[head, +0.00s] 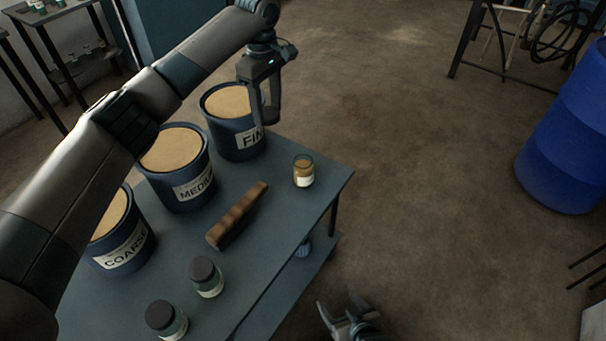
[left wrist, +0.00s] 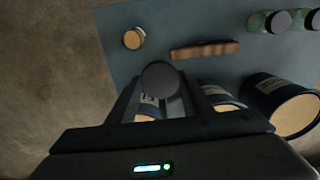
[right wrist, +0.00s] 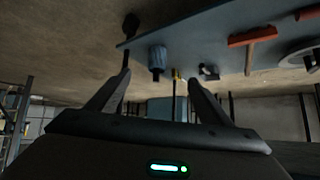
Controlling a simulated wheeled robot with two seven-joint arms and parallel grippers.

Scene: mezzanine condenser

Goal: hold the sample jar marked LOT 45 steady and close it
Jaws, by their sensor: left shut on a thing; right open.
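An open glass jar (head: 304,172) with amber-brown contents and a pale label stands upright near the table's right corner. Its label is too small to read. It also shows in the left wrist view (left wrist: 134,39). My left gripper (head: 266,118) is in the air beside the FINE tub, behind and left of the jar. It is shut on a dark round lid (left wrist: 160,78), clear of the jar. My right gripper (head: 348,322) is open and empty, low in front of the table and apart from the jar. Two dark-lidded jars (head: 207,277) (head: 166,321) stand at the table's near end.
COARSE (head: 122,251), MEDIUM (head: 193,187) and FINE (head: 244,140) tubs line the table's (head: 283,219) left side. A brown brush (head: 237,216) lies mid-table. A lower shelf holds a blue ribbed object (right wrist: 157,60). A blue drum (head: 565,140) stands right; floor between is clear.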

